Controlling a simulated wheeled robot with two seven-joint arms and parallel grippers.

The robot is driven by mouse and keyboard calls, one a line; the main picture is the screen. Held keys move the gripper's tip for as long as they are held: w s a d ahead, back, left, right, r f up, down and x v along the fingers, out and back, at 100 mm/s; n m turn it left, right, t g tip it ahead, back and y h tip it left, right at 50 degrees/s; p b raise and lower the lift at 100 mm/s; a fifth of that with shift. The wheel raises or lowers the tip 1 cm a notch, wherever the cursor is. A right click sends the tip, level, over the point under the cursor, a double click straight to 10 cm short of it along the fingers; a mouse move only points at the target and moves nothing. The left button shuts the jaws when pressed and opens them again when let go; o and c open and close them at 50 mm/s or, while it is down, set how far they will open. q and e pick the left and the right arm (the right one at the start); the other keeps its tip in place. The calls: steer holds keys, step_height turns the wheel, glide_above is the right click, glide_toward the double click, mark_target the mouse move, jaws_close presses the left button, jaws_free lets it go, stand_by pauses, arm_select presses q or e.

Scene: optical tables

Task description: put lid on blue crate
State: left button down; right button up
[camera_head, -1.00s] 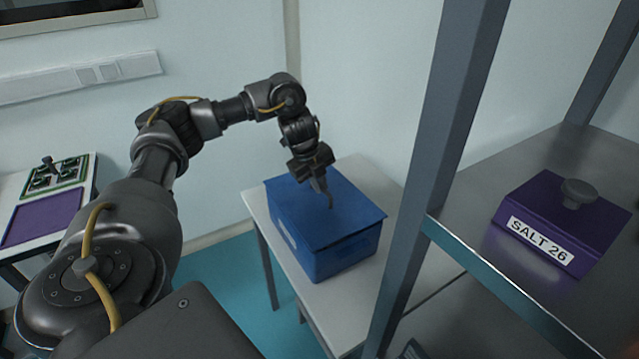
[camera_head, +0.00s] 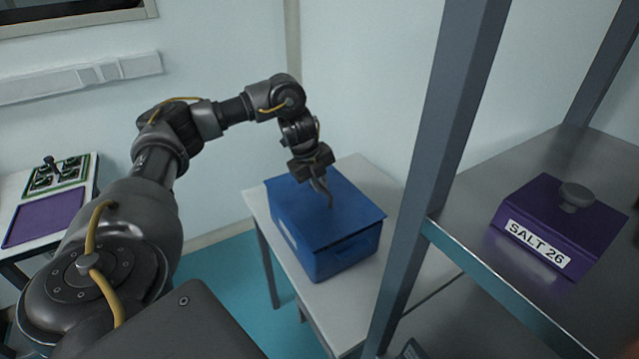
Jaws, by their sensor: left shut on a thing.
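The blue crate (camera_head: 340,257) stands on a small white table against the wall. A flat blue lid (camera_head: 352,215) lies over the crate's top and looks level with its rim. Whether it is fully seated all round I cannot tell. My left gripper (camera_head: 325,198) points down over the middle of the lid, its fingertips at the lid's top. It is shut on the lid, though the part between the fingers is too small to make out. My right gripper is not in view.
A grey metal shelf post (camera_head: 435,150) stands close to the crate's right. A purple box labelled SALT 26 (camera_head: 565,225) sits on the shelf. The white table (camera_head: 318,292) has bare room in front. A bench with a purple mat (camera_head: 42,218) is at far left.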

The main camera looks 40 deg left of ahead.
arm_select(q)
steer(key=shift+f, duration=0.55)
steer(key=shift+f, duration=0.25)
stand_by(0.8)
steer(key=c, duration=1.4)
jaws_free()
steer(key=shift+c, duration=0.2)
steer(key=p+v, duration=0.3)
steer(key=v, duration=0.7)
steer(key=shift+s+r, duration=0.15)
steer(key=shift+r, duration=0.2)
